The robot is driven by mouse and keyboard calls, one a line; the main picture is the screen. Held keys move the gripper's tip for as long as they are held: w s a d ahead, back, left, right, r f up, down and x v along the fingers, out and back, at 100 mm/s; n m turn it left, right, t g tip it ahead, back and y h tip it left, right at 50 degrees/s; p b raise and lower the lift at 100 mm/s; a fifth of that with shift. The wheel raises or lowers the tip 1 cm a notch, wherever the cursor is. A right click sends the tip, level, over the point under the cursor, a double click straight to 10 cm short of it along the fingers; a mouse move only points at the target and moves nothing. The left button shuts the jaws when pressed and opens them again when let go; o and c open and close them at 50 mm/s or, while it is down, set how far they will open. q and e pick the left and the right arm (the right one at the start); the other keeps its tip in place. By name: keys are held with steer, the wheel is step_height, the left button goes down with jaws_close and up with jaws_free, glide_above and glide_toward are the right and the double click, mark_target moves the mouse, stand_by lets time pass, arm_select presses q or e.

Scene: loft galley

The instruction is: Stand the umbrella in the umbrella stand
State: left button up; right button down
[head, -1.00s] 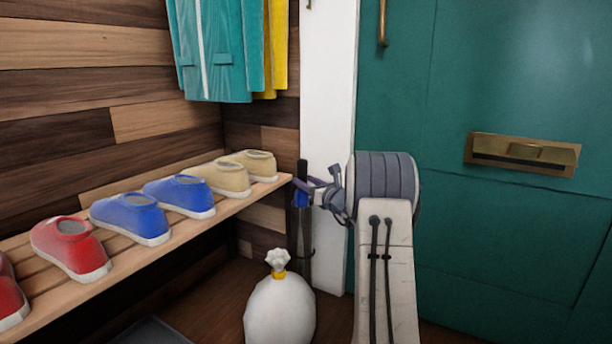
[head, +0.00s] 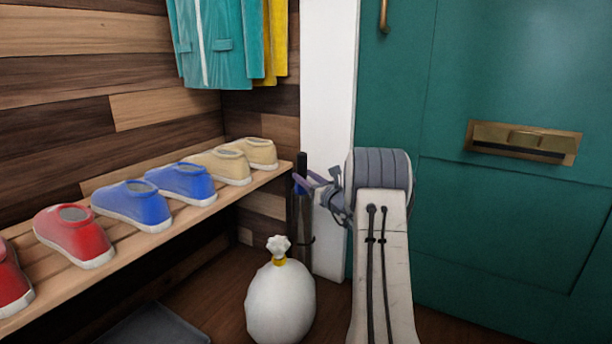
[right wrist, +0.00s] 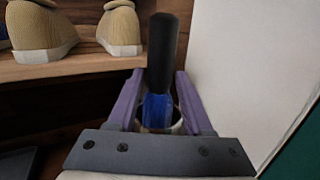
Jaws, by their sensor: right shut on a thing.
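The umbrella (head: 302,163) is upright beside the shelf end, with a black handle on top and blue below. In the right wrist view the umbrella (right wrist: 162,52) stands between the purple fingers. My right gripper (head: 303,182) is shut on it just below the handle; its fingers flank the blue part in the right wrist view (right wrist: 158,105). A dark upright shape with a thin band, perhaps the umbrella stand (head: 306,242), shows below the gripper in the corner. A pale curved rim shows behind the blue part in the wrist view. The umbrella's lower end is hidden. My left gripper is out of view.
A wooden shelf (head: 130,243) with red, blue and tan shoes runs along the left wall. A white tied bag (head: 280,300) stands on the floor in front of the corner. A dark mat (head: 155,327) lies at lower left. The green door (head: 500,235) closes off the right.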

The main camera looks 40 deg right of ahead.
steer(key=shift+g, duration=0.5)
steer(key=f, duration=0.4)
steer(key=shift+s, duration=0.2)
steer(key=c, duration=0.6)
jaws_free()
steer(key=o, duration=0.4)
steer(key=shift+f, duration=0.15)
steer(key=shift+d+r, duration=0.1)
steer(key=shift+r, duration=0.2)
steer(key=shift+w, duration=0.1)
steer(key=s+p, duration=0.2)
steer(key=s, duration=0.1)
steer(key=s+p, duration=0.2)
steer(key=s, duration=0.2)
steer(key=s+a+p, duration=0.1)
steer(key=s+p, duration=0.1)
steer(key=s, duration=0.1)
steer(key=shift+s+f, duration=0.1)
steer(key=shift+s, duration=0.15)
